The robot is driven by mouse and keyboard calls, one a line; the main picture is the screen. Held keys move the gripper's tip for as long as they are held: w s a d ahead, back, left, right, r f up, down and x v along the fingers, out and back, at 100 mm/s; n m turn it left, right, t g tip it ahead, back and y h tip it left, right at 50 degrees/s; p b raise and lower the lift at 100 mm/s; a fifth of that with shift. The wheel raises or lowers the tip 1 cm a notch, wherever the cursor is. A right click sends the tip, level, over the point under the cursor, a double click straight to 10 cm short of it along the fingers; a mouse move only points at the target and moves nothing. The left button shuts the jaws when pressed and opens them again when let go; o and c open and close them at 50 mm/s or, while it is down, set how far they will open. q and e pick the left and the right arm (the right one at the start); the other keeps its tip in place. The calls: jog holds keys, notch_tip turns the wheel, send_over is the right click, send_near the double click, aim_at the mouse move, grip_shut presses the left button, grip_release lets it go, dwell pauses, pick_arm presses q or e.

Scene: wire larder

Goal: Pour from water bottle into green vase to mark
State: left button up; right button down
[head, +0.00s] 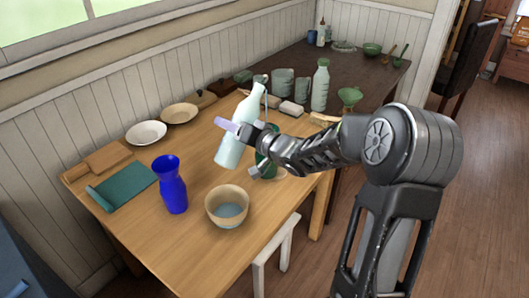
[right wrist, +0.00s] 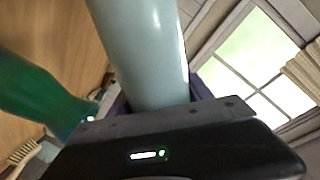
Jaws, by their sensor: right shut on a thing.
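My right gripper (head: 244,140) is shut on the pale blue water bottle (head: 232,147). The bottle leans, its neck to the upper right, and seems to be held above the table. In the right wrist view the bottle (right wrist: 145,50) rises from between the fingers. The green vase (head: 262,160) stands just behind my right gripper in the head view, mostly hidden by it and the bottle. A green vessel, apparently this vase, shows at the left of the right wrist view (right wrist: 38,92). No mark on it can be made out. My left gripper is out of view.
A blue vase (head: 172,186) and a tan bowl (head: 227,210) stand near the table's front. A pale green bottle (head: 320,88) and cups stand behind on the dark counter.

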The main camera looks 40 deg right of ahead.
jog(key=shift+r, duration=0.15)
dwell(0.5)
jog(key=shift+a+m+p, duration=0.2)
jog(key=shift+m+p, duration=0.1)
jog(key=shift+p, duration=0.3)
jog(key=shift+s+a+m+p, duration=0.1)
jog(key=shift+a+m+p, duration=0.15)
jog(key=shift+p, duration=0.35)
dwell(0.3)
jog(key=shift+a+m+p, duration=0.1)
jog(key=shift+m+p, duration=0.25)
jog(key=shift+p, duration=0.25)
jog(key=shift+s+a+m+p, duration=0.15)
jog(key=shift+m+p, duration=0.15)
jog(key=shift+p, duration=0.25)
